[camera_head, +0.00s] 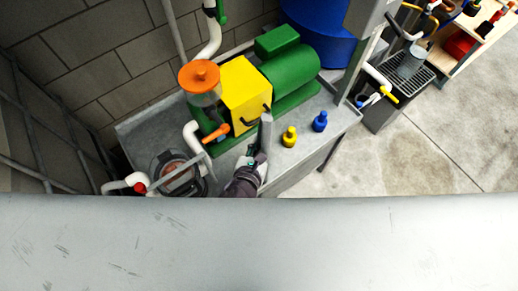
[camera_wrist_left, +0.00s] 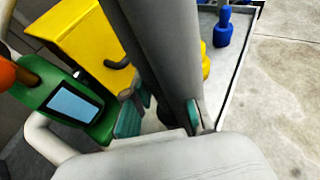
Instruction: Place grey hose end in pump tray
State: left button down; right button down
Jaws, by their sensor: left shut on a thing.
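My left gripper (camera_head: 254,160) is over the front part of the pump tray and also shows in the wrist view (camera_wrist_left: 160,118). Its teal fingers are shut on the grey hose end (camera_wrist_left: 155,50), a thick grey tube that also shows in the head view (camera_head: 266,132). The tube stands beside the yellow block of the pump (camera_head: 246,92). The grey metal pump tray (camera_head: 302,112) lies under the pump, and its edge shows in the wrist view (camera_wrist_left: 233,75). I cannot tell whether the hose end touches the tray. My right gripper is not in view.
A yellow bottle (camera_head: 289,138) and a blue bottle (camera_head: 320,122) stand on the tray to the right. An orange-handled valve (camera_head: 215,133) and white pipe (camera_head: 192,138) are left. A wide scratched grey surface (camera_head: 260,245) fills the head view's bottom.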

pick_arm(q)
jog(key=shift+w+a+f, duration=0.2)
jog(key=shift+w+a, duration=0.05)
jog(key=shift+w, duration=0.05)
jog(key=shift+f, duration=0.3)
jog(key=shift+f+b, duration=0.85)
jog(key=shift+f, duration=0.9)
jog(key=c, duration=1.4)
grip_release()
jog(key=shift+f, duration=0.2)
jog(key=shift+c, duration=0.2)
jog(key=o, duration=0.4)
jog(key=shift+o, duration=0.2)
jog(key=shift+r, duration=0.1)
